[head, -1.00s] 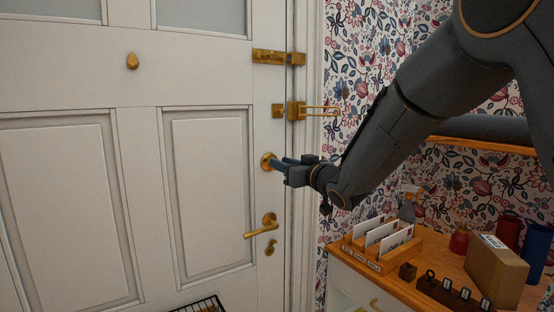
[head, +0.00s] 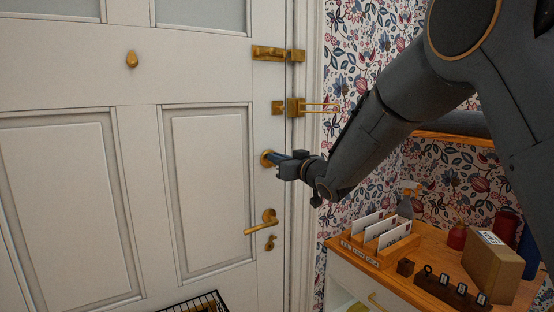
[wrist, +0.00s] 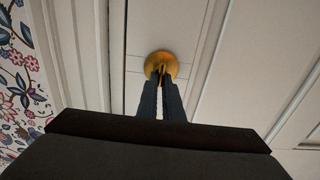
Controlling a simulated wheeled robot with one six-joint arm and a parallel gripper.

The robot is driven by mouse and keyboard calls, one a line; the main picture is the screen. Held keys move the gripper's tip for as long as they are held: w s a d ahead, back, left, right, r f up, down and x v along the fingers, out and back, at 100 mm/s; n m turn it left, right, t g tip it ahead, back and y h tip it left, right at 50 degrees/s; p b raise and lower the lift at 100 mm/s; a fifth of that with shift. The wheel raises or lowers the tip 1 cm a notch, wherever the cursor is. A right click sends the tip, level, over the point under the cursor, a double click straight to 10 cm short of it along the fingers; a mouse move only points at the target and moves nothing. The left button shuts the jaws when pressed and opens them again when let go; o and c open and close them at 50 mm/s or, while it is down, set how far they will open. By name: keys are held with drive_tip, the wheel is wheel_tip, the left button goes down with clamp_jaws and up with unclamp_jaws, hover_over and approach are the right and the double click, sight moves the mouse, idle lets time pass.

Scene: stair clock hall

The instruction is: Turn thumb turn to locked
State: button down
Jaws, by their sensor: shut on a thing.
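The brass thumb turn is on the white door (head: 205,190), near its right edge, above the lever handle. Its round plate (head: 265,158) shows in the head view, with my gripper (head: 274,158) at it. In the wrist view the brass thumb turn (wrist: 161,67) is at the top middle, and my two dark fingers reach up to it. My gripper is shut on its small tab, which is mostly hidden between the fingertips. I cannot tell the tab's exact angle.
A brass lever handle (head: 263,222) is below, and a slide bolt (head: 272,52) and swing-bar latch (head: 296,107) are above. A wooden cabinet top (head: 400,268) with a letter rack (head: 372,242), a box (head: 492,267) and bottles stands at the right. A wire basket (head: 196,303) is at the bottom.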

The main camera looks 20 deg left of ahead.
drive_tip(key=shift+w+d+f+m+p, duration=0.15)
drive_tip(key=shift+m+p, duration=0.7)
drive_tip(key=shift+m, duration=2.1)
drive_tip(key=shift+w+d+f+m+p, duration=0.15)
drive_tip(key=shift+m+p, duration=0.75)
drive_tip(key=shift+m, duration=2.1)
drive_tip(key=shift+w+d+f+m+p, duration=0.15)
drive_tip(key=shift+m+p, duration=0.7)
drive_tip(key=shift+m, duration=2.1)
drive_tip(key=shift+a, duration=0.1)
drive_tip(key=c, duration=1.9)
unclamp_jaws()
drive_tip(key=shift+f, duration=0.1)
drive_tip(key=shift+b+v, duration=1.25)
drive_tip(key=shift+v, duration=2.7)
